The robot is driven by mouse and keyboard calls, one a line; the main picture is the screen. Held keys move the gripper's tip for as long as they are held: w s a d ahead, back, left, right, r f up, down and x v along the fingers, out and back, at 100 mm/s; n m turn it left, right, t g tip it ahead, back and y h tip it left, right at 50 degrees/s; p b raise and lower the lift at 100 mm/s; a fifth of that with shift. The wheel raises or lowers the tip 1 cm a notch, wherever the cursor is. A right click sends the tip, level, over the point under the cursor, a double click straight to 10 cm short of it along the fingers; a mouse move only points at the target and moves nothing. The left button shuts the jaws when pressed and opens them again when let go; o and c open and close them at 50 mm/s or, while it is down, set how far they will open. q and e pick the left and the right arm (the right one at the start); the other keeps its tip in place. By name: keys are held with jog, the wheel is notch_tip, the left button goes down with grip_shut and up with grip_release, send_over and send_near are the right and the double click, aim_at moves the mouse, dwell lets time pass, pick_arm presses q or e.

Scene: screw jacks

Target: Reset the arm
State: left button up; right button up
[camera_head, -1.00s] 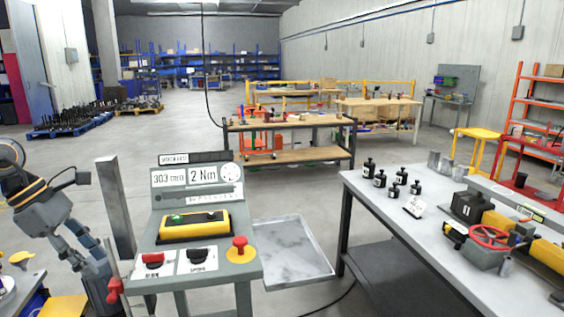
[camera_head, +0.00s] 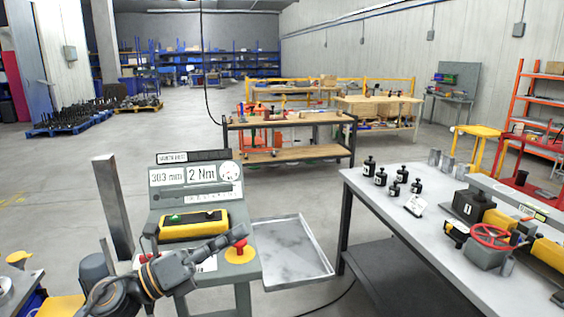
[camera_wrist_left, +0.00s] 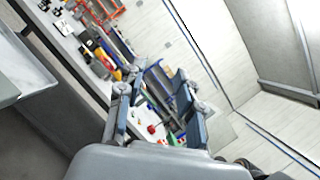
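My left arm (camera_head: 125,295) comes in from the lower left in the head view. Its dark gripper (camera_head: 205,247) reaches across the front of the grey console (camera_head: 247,272), with its tip by the red mushroom button (camera_head: 239,244); I cannot tell whether they touch. It hides most of the two lower console switches. In the left wrist view the two fingers (camera_wrist_left: 156,105) stand apart with nothing held between them. The console's display panel (camera_head: 197,178) reads 303 mm and 2 Nm. My right gripper is in neither view.
A grey upright post (camera_head: 113,205) stands left of the console. A metal tray (camera_head: 290,250) lies to its right. The right table (camera_head: 395,225) carries black weights (camera_head: 380,177) and a jack with a red handwheel (camera_head: 490,236). Floor behind the console is open.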

pick_arm(q)
jog(key=w+a+f+n+t+y, duration=0.1)
jog(key=a+f+n+t+y, duration=0.4)
jog(key=n, duration=0.6)
jog(key=a+f+n+t+y, duration=0.25)
jog(key=n+t+y, duration=0.4)
jog(key=n, duration=0.45)
jog(key=s+a+f+n+g+y, duration=0.3)
jog(key=f+n+y, duration=0.15)
jog(key=f, duration=0.25)
jog(key=s+a+f+n+g+y, duration=0.2)
jog(key=s+f+n+g+y, duration=0.1)
jog(key=f+n, duration=0.3)
jog(key=s+f+n+g, duration=0.3)
jog(key=s+f+g, duration=0.4)
jog(key=s, duration=0.5)
jog(key=s+f+n+g, duration=0.3)
jog(key=s+f+g, duration=0.2)
jog(key=s+f, duration=0.5)
jog(key=s+d+f+g, duration=0.1)
jog(key=s+f, duration=0.2)
jog(key=f, duration=2.2)
jog(key=s+a+f+g, duration=0.1)
jog(key=s+a+f, duration=0.2)
jog(key=s+f, duration=1.3)
jog(key=shift+s+f, duration=0.25)
jog(key=shift+s, duration=0.25)
